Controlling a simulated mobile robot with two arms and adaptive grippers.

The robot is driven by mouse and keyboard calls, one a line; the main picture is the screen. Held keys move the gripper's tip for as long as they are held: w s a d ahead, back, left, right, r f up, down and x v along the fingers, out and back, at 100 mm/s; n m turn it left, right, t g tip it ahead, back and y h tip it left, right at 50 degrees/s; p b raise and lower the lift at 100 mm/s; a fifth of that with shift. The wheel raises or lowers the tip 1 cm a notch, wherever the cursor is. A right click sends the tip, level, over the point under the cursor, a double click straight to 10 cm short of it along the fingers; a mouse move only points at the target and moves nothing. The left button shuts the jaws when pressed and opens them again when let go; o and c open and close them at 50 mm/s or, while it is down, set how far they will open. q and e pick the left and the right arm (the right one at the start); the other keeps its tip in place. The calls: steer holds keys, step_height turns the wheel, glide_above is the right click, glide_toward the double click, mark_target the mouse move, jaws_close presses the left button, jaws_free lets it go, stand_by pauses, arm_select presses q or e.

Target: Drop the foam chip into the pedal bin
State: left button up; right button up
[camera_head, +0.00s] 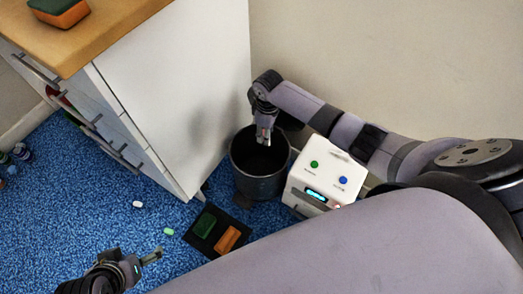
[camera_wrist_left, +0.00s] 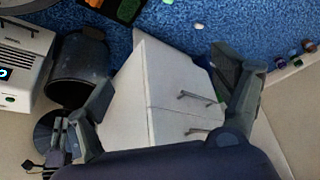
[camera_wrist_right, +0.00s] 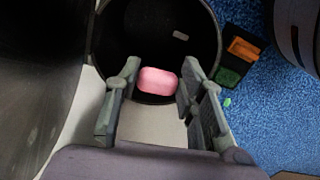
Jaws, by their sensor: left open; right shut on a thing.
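My right gripper (camera_head: 264,135) points down over the open mouth of the dark pedal bin (camera_head: 260,188). In the right wrist view it is shut on a pink foam chip (camera_wrist_right: 157,80), held between the fingertips with the bin's dark inside (camera_wrist_right: 125,40) behind it. A small pale piece (camera_wrist_right: 180,35) shows inside the bin. In the head view the chip is too small to make out clearly. My left gripper (camera_head: 150,256) is open and empty above the floor at the lower left; its spread fingers show in the left wrist view (camera_wrist_left: 165,80), which also shows the bin (camera_wrist_left: 75,85).
A white machine (camera_head: 325,180) with buttons stands right of the bin. A black tray (camera_head: 193,236) with green and orange blocks lies before it. A white piece (camera_head: 137,204) and a green piece (camera_head: 168,231) lie on the blue floor. A white cabinet (camera_head: 180,90) stands left.

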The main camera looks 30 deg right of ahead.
arm_select(q)
steer(key=w+d+r+t+h+b, duration=0.1)
steer(key=w+d+r+t+b, duration=0.15)
steer(key=w, duration=0.25)
steer(key=w+d+r+t+h+b, duration=0.1)
steer(key=w+r+t, duration=0.1)
steer(key=w+t, duration=0.25)
arm_select(e)
step_height(320, 180, down, 3)
steer(key=shift+f+b, duration=0.45)
steer(key=shift+f, duration=0.15)
arm_select(q)
steer(key=w+d+r+t+h, duration=0.1)
steer(key=w+r+t, duration=0.1)
steer(key=r, duration=0.4)
steer(key=w+d+r+t+h+b, duration=0.1)
steer(key=w+d+r+t, duration=0.1)
steer(key=r+t, duration=0.3)
steer(key=shift+w+r+m, duration=0.4)
steer(key=shift+w+r, duration=0.1)
steer(key=shift+r, duration=0.3)
arm_select(e)
steer(key=shift+f, duration=0.6)
steer(key=o, duration=0.7)
steer(key=shift+o, duration=0.2)
